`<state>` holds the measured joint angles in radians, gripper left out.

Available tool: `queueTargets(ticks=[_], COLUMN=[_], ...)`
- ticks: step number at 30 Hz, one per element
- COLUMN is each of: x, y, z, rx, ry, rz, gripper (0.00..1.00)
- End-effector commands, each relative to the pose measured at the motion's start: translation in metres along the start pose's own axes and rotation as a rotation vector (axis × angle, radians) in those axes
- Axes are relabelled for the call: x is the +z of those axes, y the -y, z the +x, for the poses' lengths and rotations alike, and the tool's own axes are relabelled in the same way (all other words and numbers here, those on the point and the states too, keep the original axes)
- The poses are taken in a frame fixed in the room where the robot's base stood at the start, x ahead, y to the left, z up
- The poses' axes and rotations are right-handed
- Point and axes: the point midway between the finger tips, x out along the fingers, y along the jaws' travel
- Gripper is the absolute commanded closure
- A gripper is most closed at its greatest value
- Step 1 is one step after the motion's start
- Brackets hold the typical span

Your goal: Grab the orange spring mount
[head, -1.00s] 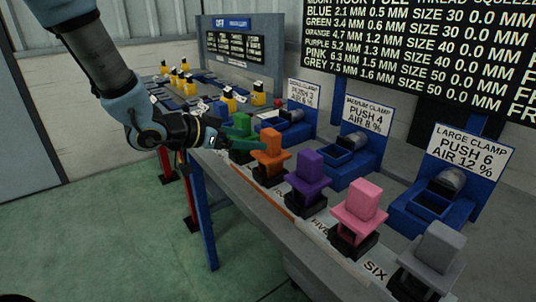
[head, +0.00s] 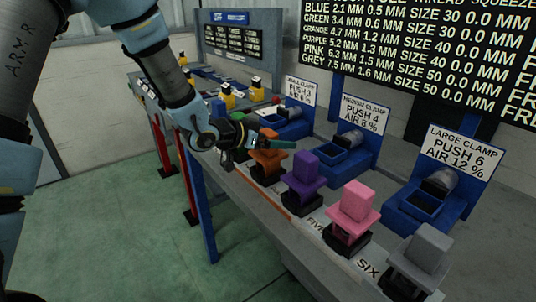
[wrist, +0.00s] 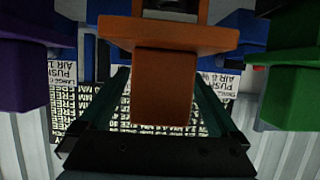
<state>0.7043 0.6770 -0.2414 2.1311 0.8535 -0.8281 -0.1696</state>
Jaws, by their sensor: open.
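The orange spring mount (head: 267,163) stands in the row on the bench in the head view, its upper part partly covered by my gripper (head: 280,143). In the wrist view the orange mount (wrist: 165,85) fills the middle, a block with a wide flange. The two teal fingers of my gripper (wrist: 163,110) are apart, one on each side of the orange block. The gripper is open; I cannot tell whether either finger touches the block.
The purple mount (head: 305,172) stands just right of the orange one, then the pink (head: 355,205) and grey (head: 425,250) mounts. A green mount (wrist: 292,70) shows close by in the wrist view. Blue clamps (head: 348,155) stand behind the row.

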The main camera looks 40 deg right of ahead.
Motion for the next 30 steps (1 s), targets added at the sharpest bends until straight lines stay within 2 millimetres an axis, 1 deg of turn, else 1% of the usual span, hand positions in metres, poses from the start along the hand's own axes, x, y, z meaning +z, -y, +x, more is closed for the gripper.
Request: queueTargets(ticks=[3,4,27,30], x=[0.0004,0.0004,0.0003,0.0003], y=[0.0002,0.0002,0.0002,0.0002], z=[-0.0002,-0.0002,-0.0005,-0.0005], rx=[0.000,0.000,0.000,0.000], ry=[0.000,0.000,0.000,0.000], rz=[0.000,0.000,0.000,0.000], gripper=[0.03,0.05,0.91,1.00])
